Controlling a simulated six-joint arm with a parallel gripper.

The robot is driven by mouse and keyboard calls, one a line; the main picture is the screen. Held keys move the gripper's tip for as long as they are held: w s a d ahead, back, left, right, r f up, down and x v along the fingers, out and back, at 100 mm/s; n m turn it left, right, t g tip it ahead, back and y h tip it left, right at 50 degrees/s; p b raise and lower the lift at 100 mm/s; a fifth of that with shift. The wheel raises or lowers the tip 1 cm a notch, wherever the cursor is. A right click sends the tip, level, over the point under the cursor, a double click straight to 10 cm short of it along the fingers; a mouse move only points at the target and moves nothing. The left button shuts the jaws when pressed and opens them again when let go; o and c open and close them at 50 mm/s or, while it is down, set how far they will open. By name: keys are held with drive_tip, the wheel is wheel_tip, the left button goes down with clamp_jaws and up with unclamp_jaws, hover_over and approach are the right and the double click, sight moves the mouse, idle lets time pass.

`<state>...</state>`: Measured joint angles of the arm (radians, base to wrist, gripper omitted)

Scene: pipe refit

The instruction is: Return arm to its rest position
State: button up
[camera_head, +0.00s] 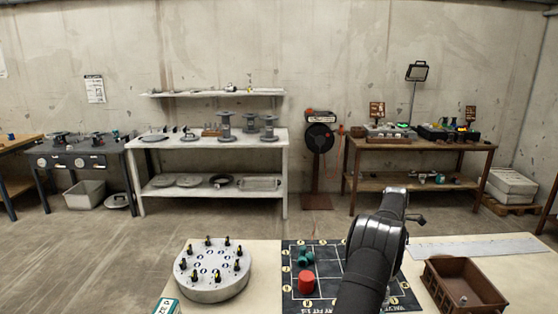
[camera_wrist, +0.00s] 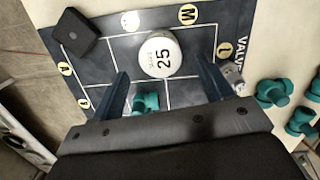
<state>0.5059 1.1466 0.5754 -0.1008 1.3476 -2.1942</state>
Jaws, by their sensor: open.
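My arm (camera_head: 375,255) rises over the front table at the right of the dark mat in the head view, and its end is bent at the top. My gripper (camera_wrist: 162,68) shows in the wrist view with its two fingers wide apart and nothing held between them. Below it lies the dark mat (camera_wrist: 188,92) with white lines and round letter marks. A white disc marked 25 (camera_wrist: 160,55) and a teal fitting (camera_wrist: 146,102) show in the gap between the fingers, apart from them. The fingertips cannot be made out in the head view.
A red cylinder (camera_head: 306,281) and teal fittings (camera_head: 305,257) stand on the mat. A round grey plate (camera_head: 213,289) with several upright pegs is left of it. A brown crate (camera_head: 463,286) is at right. A dark square block (camera_wrist: 75,35) shows in the wrist view. Shelves and benches stand behind.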

drive_tip(key=f, duration=0.5)
drive_tip(key=shift+d+f, duration=0.3)
drive_tip(key=r, duration=0.5)
drive_tip(key=shift+s+d, duration=0.2)
drive_tip(key=s+d+r, duration=0.5)
drive_tip(key=s+r, duration=0.2)
drive_tip(key=s, duration=0.3)
drive_tip(key=shift+n, duration=0.3)
drive_tip(key=s+a+f, duration=0.1)
drive_tip(key=s, duration=0.7)
drive_tip(key=s+a+f, duration=0.1)
drive_tip(key=s+f, duration=0.1)
drive_tip(key=s, duration=0.6)
drive_tip(key=s+a+f, duration=0.1)
drive_tip(key=s, duration=0.7)
drive_tip(key=shift+a+f, duration=0.15)
drive_tip(key=shift+f, duration=0.1)
drive_tip(key=w+f, duration=0.1)
drive_tip(key=w+a+f, duration=0.2)
drive_tip(key=w, duration=0.1)
drive_tip(key=shift+d, duration=0.1)
